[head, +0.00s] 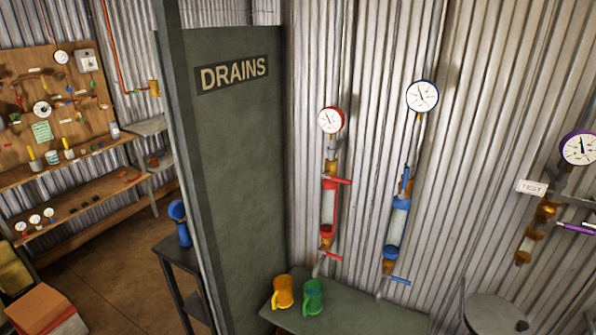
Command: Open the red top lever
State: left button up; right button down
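The red top lever (338,180) sits at the top of the red riser, above a clear sight tube (328,207) and below a red-rimmed gauge (331,120). It points roughly sideways to the right, across the pipe. A second red lever (329,256) sits at the bottom of the same tube, also pointing right. Neither of my grippers shows in the head view.
A blue riser (397,225) with its gauge (422,96) stands to the right. A purple-levered riser (544,210) is farther right. A yellow mug (283,292) and a green mug (313,297) stand on a grey bench (365,314) below. A DRAINS partition (238,170) stands left.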

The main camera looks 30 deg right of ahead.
aim_at(341, 181)
jog(key=k, duration=0.5)
jog(key=u, duration=0.2)
jog(key=i, duration=0.7)
jog(key=z, duration=0.95)
jog(key=i, duration=0.55)
jog(key=z, duration=0.6)
